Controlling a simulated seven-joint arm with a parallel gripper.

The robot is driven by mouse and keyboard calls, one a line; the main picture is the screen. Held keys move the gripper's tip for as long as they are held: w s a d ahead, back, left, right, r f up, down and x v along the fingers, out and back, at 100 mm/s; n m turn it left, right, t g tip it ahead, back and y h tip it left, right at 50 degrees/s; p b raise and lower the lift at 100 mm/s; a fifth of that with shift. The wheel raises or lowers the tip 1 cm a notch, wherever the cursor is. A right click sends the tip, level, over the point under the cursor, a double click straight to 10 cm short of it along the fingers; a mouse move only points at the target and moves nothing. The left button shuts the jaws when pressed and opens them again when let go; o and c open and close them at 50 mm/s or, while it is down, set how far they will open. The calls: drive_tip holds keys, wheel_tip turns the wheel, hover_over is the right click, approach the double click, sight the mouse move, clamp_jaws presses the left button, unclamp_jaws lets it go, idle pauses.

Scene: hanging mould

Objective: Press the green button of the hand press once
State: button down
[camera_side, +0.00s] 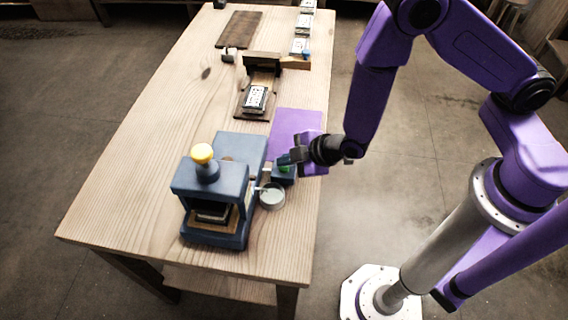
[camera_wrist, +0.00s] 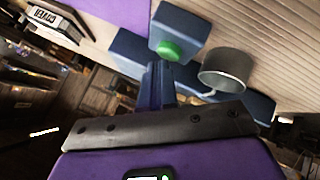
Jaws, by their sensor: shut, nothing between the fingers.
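The hand press (camera_side: 213,192) is a dark blue block with a yellow knob on top, standing near the front of the wooden table. Its green button (camera_side: 285,168) sits on a small blue box to the right of the press, partly hidden by my gripper. In the wrist view the green button (camera_wrist: 168,50) shows clear on the face of its blue box (camera_wrist: 177,28). My gripper (camera_side: 284,160) is shut and empty, with its fingertips close to the button. In the wrist view the shut fingers (camera_wrist: 160,75) end just short of the button in the picture; I cannot tell whether they touch it.
A round grey cup (camera_side: 271,196) stands beside the button box and also shows in the wrist view (camera_wrist: 226,70). A purple mat (camera_side: 298,128) lies behind the box. A dark stand with a patterned plate (camera_side: 255,98) is farther back. The table's left side is clear.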

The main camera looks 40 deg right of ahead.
sight(287, 169)
drive_tip(key=shift+r, duration=0.8)
drive_tip(key=shift+r, duration=2.5)
